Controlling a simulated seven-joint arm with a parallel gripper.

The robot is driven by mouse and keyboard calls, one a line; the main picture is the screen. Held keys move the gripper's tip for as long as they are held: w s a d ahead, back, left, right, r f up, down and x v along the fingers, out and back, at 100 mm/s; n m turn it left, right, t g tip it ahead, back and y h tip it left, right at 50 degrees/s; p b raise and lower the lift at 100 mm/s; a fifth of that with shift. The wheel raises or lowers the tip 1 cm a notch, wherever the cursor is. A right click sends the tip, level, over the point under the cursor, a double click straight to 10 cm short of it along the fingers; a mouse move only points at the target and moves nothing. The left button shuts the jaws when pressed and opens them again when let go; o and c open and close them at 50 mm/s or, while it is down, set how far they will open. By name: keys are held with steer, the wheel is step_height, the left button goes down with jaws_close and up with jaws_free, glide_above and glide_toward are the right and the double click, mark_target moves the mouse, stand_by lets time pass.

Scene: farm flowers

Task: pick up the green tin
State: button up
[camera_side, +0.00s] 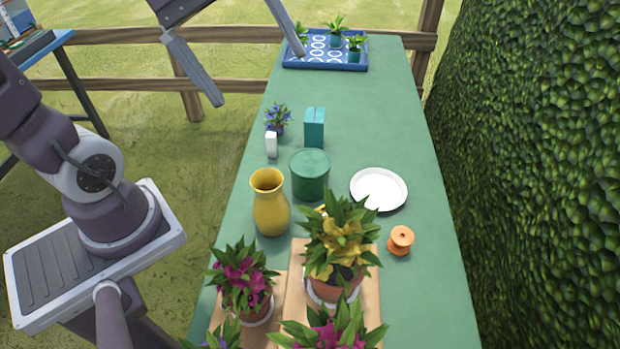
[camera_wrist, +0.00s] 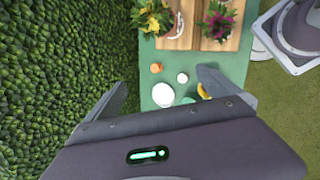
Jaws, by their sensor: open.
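The green tin (camera_side: 310,176) is a round, lidded, dark green can standing upright on the green table, right of and behind the yellow vase (camera_side: 270,203). In the wrist view I cannot make it out clearly against the green table. My gripper (camera_side: 259,79) is open and empty, high at the top of the side view, with its fingers spread wide. Its fingers also show in the wrist view (camera_wrist: 163,80), well above the table. The gripper is apart from the tin.
A teal carton (camera_side: 314,127), white bottle (camera_side: 271,145) and small blue-flowered pot (camera_side: 277,128) stand behind the tin. A white plate (camera_side: 378,188) and orange spool (camera_side: 401,240) lie right. Potted flowers on boards fill the front; a blue tray (camera_side: 290,63) stands far back. A hedge borders the right.

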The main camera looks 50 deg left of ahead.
steer(key=w+a+n+t+h, duration=0.4)
steer(key=w+a+n+t, duration=0.3)
steer(key=w+a+n, duration=0.8)
glide_toward(308, 171)
steer(key=shift+n, duration=0.4)
steer(key=w+f, duration=0.2)
steer(key=w, duration=0.1)
steer(key=w+f, duration=0.1)
steer(key=f, duration=0.1)
steer(key=shift+w+a, duration=0.15)
steer(key=shift+a, duration=0.15)
steer(key=x, duration=0.7)
steer(key=shift+f, duration=0.3)
steer(key=c, duration=1.3)
